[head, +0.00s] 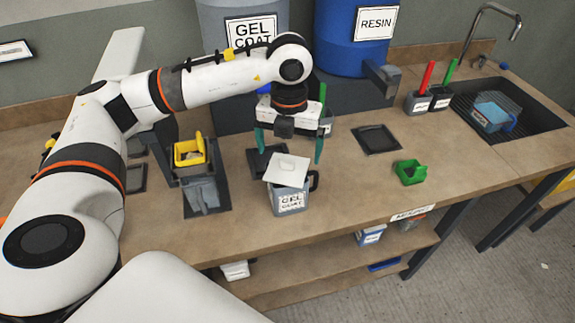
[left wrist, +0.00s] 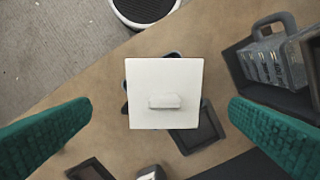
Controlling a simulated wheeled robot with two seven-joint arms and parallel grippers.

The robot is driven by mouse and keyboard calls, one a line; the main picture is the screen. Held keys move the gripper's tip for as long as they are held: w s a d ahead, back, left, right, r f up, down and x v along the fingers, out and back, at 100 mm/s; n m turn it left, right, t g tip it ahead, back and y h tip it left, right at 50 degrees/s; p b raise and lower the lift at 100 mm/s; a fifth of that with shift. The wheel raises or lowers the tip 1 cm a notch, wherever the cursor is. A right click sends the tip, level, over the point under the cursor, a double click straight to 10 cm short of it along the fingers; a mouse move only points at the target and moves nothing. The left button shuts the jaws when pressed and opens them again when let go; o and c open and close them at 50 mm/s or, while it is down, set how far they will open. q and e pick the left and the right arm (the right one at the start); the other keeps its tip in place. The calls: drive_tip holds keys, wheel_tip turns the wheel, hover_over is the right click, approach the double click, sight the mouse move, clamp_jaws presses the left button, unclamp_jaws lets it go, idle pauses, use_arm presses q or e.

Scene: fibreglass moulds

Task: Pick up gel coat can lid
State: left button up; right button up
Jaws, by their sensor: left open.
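The gel coat can lid (head: 287,168) is a white square plate with a small block knob. It lies on top of the grey can labelled GEL COAT (head: 289,200), which stands upright on the bench. In the left wrist view the lid (left wrist: 165,78) is near the middle, knob facing me, and hides most of the can. My left gripper (head: 290,147) is open and empty, above and slightly behind the lid, pointing down. Its teal fingers show on both sides of the lid in the left wrist view (left wrist: 160,112), clear of it. My right gripper is out of view.
On the wooden bench (head: 345,190), a yellow container (head: 188,152) above a grey one stands left of the can. The blue RESIN drum (head: 348,45) is behind.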

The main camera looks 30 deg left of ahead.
sight(287, 161)
use_arm(q)
drive_tip(key=shift+w+a+f+p, duration=0.1)
drive_tip(key=shift+a+f+p, duration=0.15)
drive_tip(key=shift+f+p, duration=0.55)
wheel_tip(287, 161, down, 3)
drive_tip(key=shift+a+r, duration=0.15)
drive_tip(key=shift+r, duration=0.05)
drive_tip(key=shift+f, duration=0.4)
drive_tip(key=shift+c, duration=0.3)
drive_tip(key=c, duration=0.9)
drive_tip(key=shift+c, duration=0.3)
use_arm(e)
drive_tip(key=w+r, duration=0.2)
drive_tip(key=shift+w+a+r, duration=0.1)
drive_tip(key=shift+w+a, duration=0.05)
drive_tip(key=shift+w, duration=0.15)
